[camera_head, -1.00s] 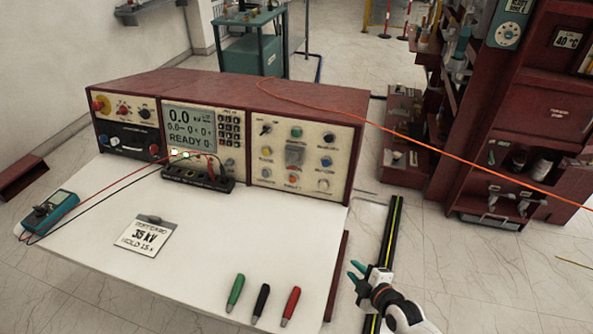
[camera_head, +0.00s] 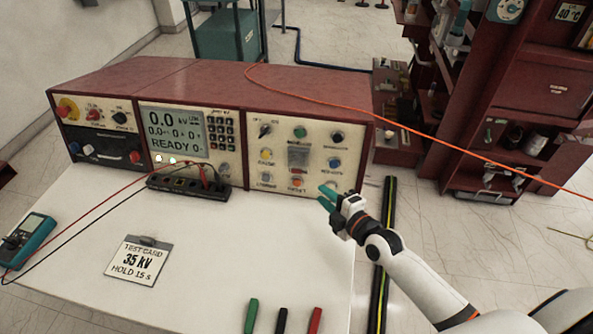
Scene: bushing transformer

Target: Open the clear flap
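The clear flap (camera_head: 298,157) is a small, greyish see-through cover in the middle of the right-hand control panel (camera_head: 268,178) on the red console. It appears closed over what lies behind it, though it is small and hard to make out. My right gripper (camera_head: 325,197) has teal fingertips parted with nothing between them. It is in front of the panel's lower right corner, below and to the right of the flap, apart from it. My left gripper is not in view.
Several knobs and buttons surround the flap. A black terminal strip (camera_head: 187,187) with red and black leads stands before the console. A test card (camera_head: 138,261) and a meter (camera_head: 28,240) lie on the white tabletop (camera_head: 215,265). Green, black and red handles lie at the front edge.

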